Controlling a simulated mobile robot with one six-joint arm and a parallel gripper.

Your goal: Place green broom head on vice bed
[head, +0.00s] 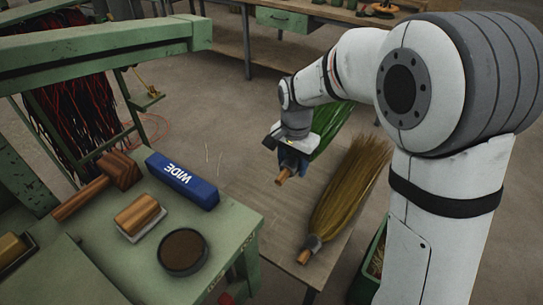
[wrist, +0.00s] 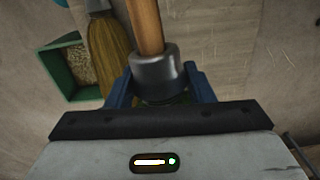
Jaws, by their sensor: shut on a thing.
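The green broom head (head: 330,126) is at the middle of the head view, its bristles partly hidden behind my arm. My gripper (head: 291,163) is shut on its collar, and the wooden handle stub sticks out toward the lower left. In the wrist view my gripper's blue fingers (wrist: 160,88) close on both sides of the dark collar (wrist: 155,70) with the wooden stub rising from it. I cannot tell how far the broom head is above the wooden table. I cannot make out the vice bed with certainty.
A tan broom head (head: 347,190) lies on the wooden table (head: 250,190), right of my gripper. A green bin (head: 368,265) stands lower right.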

